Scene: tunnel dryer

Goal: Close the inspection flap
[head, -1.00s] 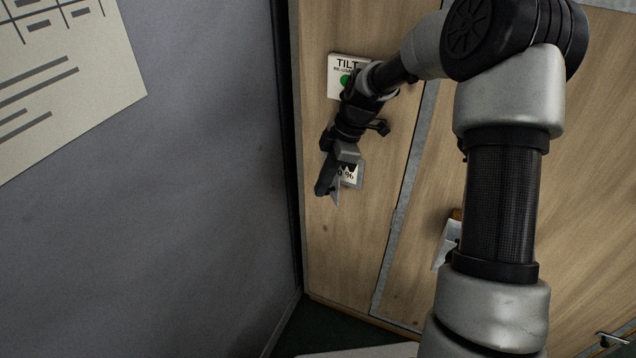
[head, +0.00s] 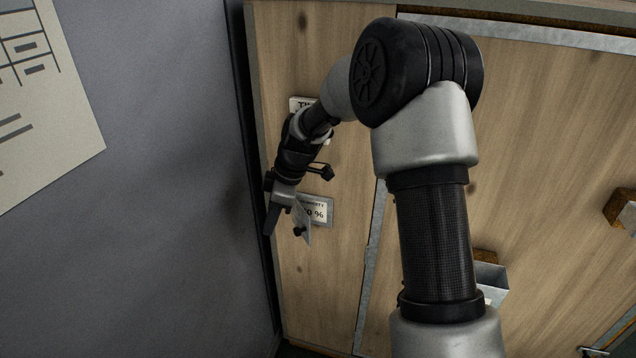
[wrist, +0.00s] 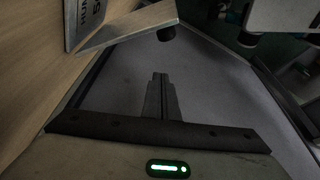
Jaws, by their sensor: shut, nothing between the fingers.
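The inspection flap (head: 304,222) is a small thin grey plate with a dark knob. It stands open, jutting out from the wooden panel at the left side of a humidity display (head: 321,212). In the wrist view the flap (wrist: 130,24) crosses the top, with its knob near its free end and the display plate (wrist: 84,22) to its left. My gripper (head: 270,230) is shut and empty, just left of the flap in the head view. In the wrist view my gripper (wrist: 160,76) points at the grey wall, below the flap and apart from it.
The wooden panel (head: 325,275) carries a partly hidden white sign (head: 300,104) above the display. A grey wall (head: 170,200) stands close on the left, leaving little room. A metal box (head: 492,280) juts out on the right, partly behind my arm.

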